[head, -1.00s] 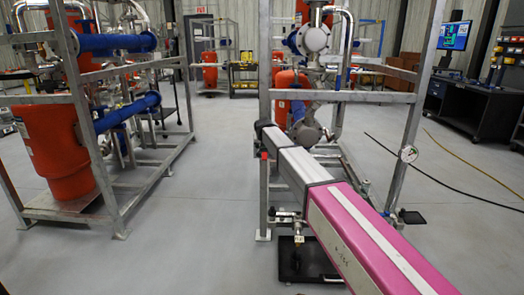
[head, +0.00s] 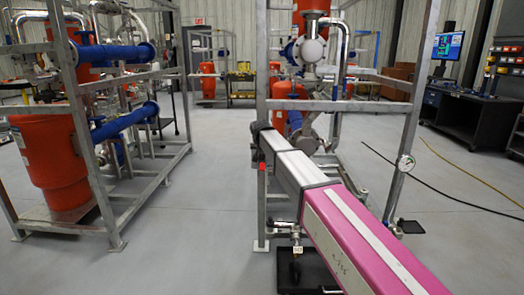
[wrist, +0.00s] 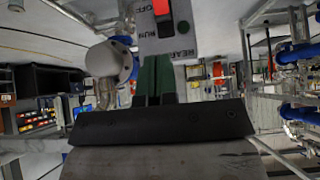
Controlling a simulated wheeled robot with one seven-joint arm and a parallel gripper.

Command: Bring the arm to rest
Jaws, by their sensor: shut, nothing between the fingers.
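My arm reaches forward in the head view as a pink link (head: 365,240) and a silver link (head: 290,168). Its dark far end is beside the front post of the right-hand pipe skid (head: 262,190). In the wrist view, my gripper (wrist: 156,64) shows as two dark green fingers close together, shut and empty. They point at a grey switch panel (wrist: 182,42) with a red handle (wrist: 162,8) and lettering that appears upside down. I cannot tell whether the fingertips touch the panel. The gripper itself is not clear in the head view.
The skid's steel frame and pipes surround the arm's far end. Another skid with an orange tank (head: 52,165) stands left. Open grey floor (head: 200,205) lies between them. A workbench (head: 468,112) with a monitor stands right.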

